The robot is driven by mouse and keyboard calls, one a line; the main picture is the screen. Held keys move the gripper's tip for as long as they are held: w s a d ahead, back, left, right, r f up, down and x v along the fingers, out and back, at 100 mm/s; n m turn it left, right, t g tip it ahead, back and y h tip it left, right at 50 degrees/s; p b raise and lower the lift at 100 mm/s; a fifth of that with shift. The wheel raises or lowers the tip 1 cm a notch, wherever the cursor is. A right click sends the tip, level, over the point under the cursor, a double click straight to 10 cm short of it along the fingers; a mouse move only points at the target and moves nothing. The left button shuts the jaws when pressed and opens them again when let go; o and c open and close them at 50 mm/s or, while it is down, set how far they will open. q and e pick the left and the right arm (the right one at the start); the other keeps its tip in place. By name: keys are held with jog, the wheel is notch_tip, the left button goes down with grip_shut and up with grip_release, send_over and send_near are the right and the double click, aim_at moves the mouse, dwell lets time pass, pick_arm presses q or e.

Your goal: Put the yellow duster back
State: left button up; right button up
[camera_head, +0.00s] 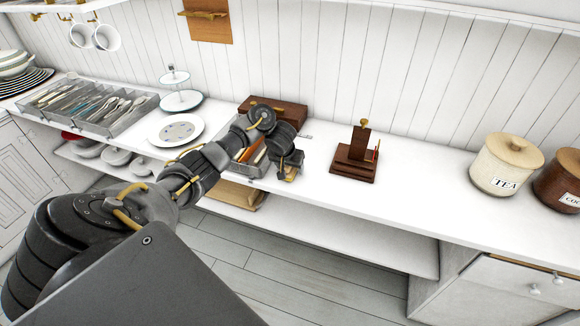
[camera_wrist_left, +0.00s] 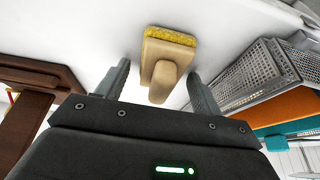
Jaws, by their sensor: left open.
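The yellow duster (camera_wrist_left: 163,65) lies on the white counter, with a pale wooden body and handle and a yellow pad along its far edge. In the wrist view its handle lies between the two fingers of my left gripper (camera_wrist_left: 158,85), with a gap to each finger. The left gripper is open. In the head view the left gripper (camera_head: 289,169) is low over the counter's front part, and the duster (camera_head: 291,174) is mostly hidden by it. My right gripper is not in view.
A perforated metal basket (camera_wrist_left: 245,75) with coloured items is close on the right in the wrist view. A dark wooden stand (camera_head: 354,161) is right of the gripper in the head view. A dark wooden box (camera_head: 288,112) is behind. Clear counter lies before the tea jar (camera_head: 505,163).

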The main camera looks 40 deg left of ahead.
pick_arm(q)
jog(key=shift+r, duration=0.15)
jog(key=p+v, duration=1)
jog(key=v, duration=0.2)
